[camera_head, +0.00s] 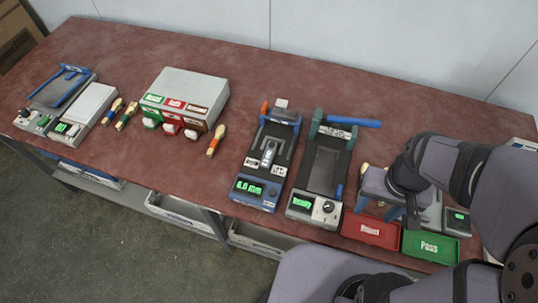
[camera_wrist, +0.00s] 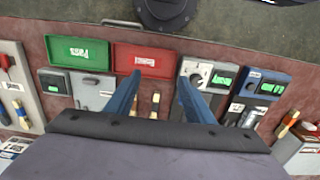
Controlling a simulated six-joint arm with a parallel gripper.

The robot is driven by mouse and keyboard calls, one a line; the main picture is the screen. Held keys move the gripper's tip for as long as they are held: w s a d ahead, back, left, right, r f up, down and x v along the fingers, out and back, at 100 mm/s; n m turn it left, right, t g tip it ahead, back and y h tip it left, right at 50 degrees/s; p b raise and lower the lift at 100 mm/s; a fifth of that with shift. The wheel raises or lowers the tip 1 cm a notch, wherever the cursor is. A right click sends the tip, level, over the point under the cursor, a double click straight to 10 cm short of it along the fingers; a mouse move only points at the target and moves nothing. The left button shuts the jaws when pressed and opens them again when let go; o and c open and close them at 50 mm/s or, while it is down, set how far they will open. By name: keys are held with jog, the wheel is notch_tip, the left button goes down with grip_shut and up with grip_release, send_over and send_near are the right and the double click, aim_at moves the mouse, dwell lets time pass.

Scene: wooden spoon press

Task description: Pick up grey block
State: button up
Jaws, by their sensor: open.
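My gripper (camera_head: 377,212) is open and empty above the right end of the table. In the wrist view its two blue fingers (camera_wrist: 159,76) are spread apart, with wooden-handled tools (camera_wrist: 155,103) below and between them. A small grey piece (camera_head: 269,152) lies on the blue-framed device near the table's middle, well left of my gripper in the head view. A flat grey plate (camera_wrist: 92,91) beside a small display is left of the fingers in the wrist view; my arm partly covers it in the head view. I cannot tell which of these is the grey block.
A red tray (camera_head: 371,230) and a green tray (camera_head: 430,246) sit at the front edge near my gripper. A dark press (camera_head: 322,165) with a blue handle stands left of it. A grey labelled box (camera_head: 190,85) stands farther left. The back of the table is mostly clear.

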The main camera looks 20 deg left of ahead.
dwell(0.7)
jog(key=n+t+y+b, duration=0.1)
jog(key=t+y+b, duration=0.3)
jog(key=t+b, duration=0.4)
send_over(267, 157)
jog(key=d+b, duration=0.1)
jog(key=d, duration=0.4)
jog(key=shift+g, duration=0.3)
notch_tip(267, 157, down, 6)
jog(key=shift+f, duration=0.2)
jog(key=a+t+b, duration=0.1)
jog(key=a, duration=0.1)
jog(key=s+a+f+t+b, duration=0.1)
jog(key=a+f+t+h+b, duration=0.1)
jog(key=a+b, duration=0.1)
jog(key=shift+s+a+f, duration=0.15)
jog(key=shift+a, duration=0.2)
jog(key=s+t+h+b, duration=0.1)
jog(key=s, duration=0.1)
jog(key=s+f+t+h+b, duration=0.1)
jog(key=s+b, duration=0.1)
jog(key=shift+s+d+f+m+t, duration=0.1)
jog(key=shift+s+m+t, duration=0.2)
jog(key=shift+s+m, duration=0.1)
jog(key=shift+s+d+t+h, duration=0.25)
jog(key=shift+s+t+h, duration=0.05)
jog(key=shift+s+h, duration=0.25)
jog(key=shift+b+x, duration=0.35)
jog(key=shift+x, duration=3.35)
grip_shut()
